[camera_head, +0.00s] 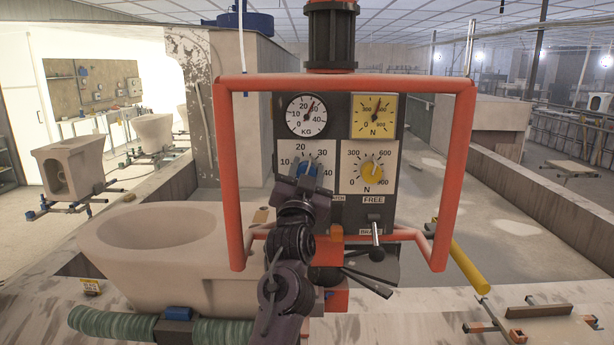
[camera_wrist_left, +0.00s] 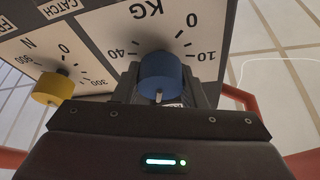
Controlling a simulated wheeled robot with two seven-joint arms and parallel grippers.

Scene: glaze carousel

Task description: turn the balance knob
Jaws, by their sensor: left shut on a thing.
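The control panel (camera_head: 336,215) faces me inside an orange-red tube frame. The blue knob (camera_head: 307,169) sits at the centre of its lower left KG dial. My left gripper (camera_head: 303,182) is shut on this knob and covers the lower part of the dial. In the left wrist view the blue knob (camera_wrist_left: 160,76) is between the jaws, with the panel upside down. Its pale mark points away from the 0, to the side between 10 and 40. Above the dial, the round KG gauge (camera_head: 306,116) has its needle up and slightly right. My right gripper is not in view.
A yellow knob (camera_head: 372,170) sits on the N dial to the right, below a yellow N gauge (camera_head: 374,115). A lever (camera_head: 376,232) marked FREE is below it. The orange-red frame (camera_head: 228,190) surrounds the panel. A beige ceramic bowl (camera_head: 150,250) stands at left.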

